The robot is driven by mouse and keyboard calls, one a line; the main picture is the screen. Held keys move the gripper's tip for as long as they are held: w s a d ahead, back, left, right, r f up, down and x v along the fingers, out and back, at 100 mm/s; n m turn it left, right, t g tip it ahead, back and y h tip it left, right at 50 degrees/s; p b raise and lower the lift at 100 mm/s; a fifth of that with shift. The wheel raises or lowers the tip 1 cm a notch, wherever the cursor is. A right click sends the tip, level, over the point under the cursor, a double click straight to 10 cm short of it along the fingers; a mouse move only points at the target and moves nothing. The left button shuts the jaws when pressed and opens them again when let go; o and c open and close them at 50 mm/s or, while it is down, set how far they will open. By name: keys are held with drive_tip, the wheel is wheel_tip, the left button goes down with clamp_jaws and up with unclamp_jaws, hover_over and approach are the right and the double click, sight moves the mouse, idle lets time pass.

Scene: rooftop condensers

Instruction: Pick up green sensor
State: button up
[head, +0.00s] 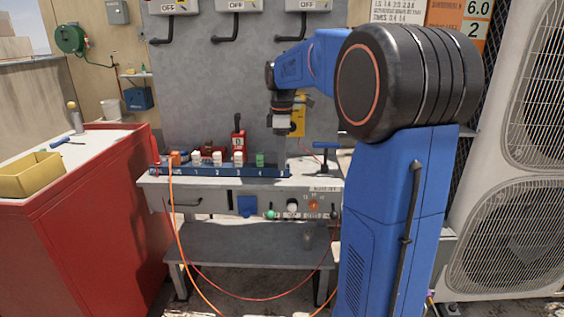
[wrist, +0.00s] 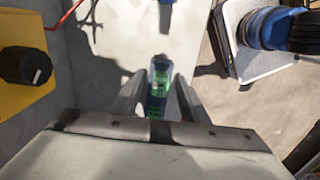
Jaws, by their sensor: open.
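The green sensor (head: 260,160) stands on the blue rack (head: 230,171) on the grey workbench, toward the rack's right end. In the wrist view, a green piece (wrist: 157,95) shows between the two fingers of my gripper (wrist: 158,92), with part of it hidden by the gripper body. In the head view my gripper (head: 280,145) hangs pointing down above the rack's right part, just right of the green sensor. My gripper is open, with the fingers apart. I cannot tell whether either finger touches the green piece.
White blocks (head: 217,158) and an orange block (head: 175,157) stand left along the rack. A red tagged device (head: 238,140) is behind it. A blue-handled vise (head: 326,150) stands right of it. A red cabinet (head: 95,200) with a yellow bin (head: 31,176) is at left.

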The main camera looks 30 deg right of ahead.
clamp_jaws()
drive_tip(key=shift+r, duration=0.1)
wheel_tip(320, 180, up, 10)
drive_tip(key=shift+f, duration=0.1)
idle(0.4)
drive_tip(key=c, duration=0.8)
unclamp_jaws()
clamp_jaws()
